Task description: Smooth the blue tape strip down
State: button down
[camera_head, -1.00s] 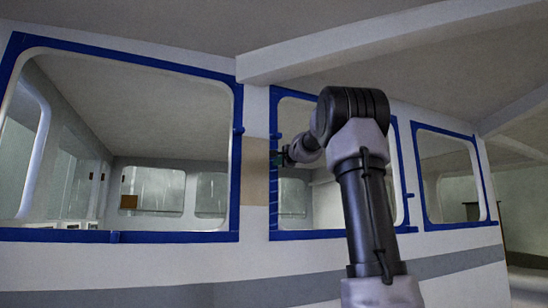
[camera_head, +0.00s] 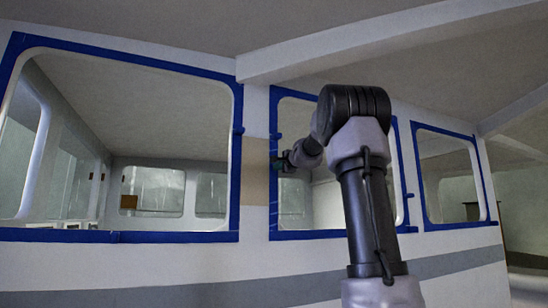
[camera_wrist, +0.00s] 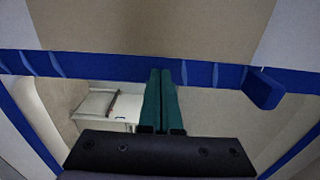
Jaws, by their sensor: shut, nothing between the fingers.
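The blue tape strip (camera_wrist: 105,67) runs across the wrist view with several pale creases on both sides of my gripper. A loose tab (camera_wrist: 262,89) sticks out from it on the right. In the head view, the strip (camera_head: 273,205) runs down the left edge of the middle window. My gripper (camera_wrist: 165,72) is shut and empty, its two green fingers together. Their tips overlap the strip's edge in the wrist view; I cannot tell whether they press on it. In the head view my gripper (camera_head: 281,161) is at the strip's middle height, partly blurred and small.
A beige panel (camera_head: 255,172) lies left of the strip. A large blue-taped window (camera_head: 125,145) is at left and another (camera_head: 447,175) at right. Small tape tabs (camera_head: 239,130) stick out from the frames. An overhead beam (camera_head: 330,50) crosses above.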

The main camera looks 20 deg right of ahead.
aim_at(274, 188)
jog(key=shift+w+f, duration=0.15)
jog(key=shift+f, duration=1.5)
jog(key=shift+f, duration=0.8)
jog(key=shift+r, duration=0.1)
jog(key=shift+f, duration=1.65)
jog(key=shift+f, duration=0.1)
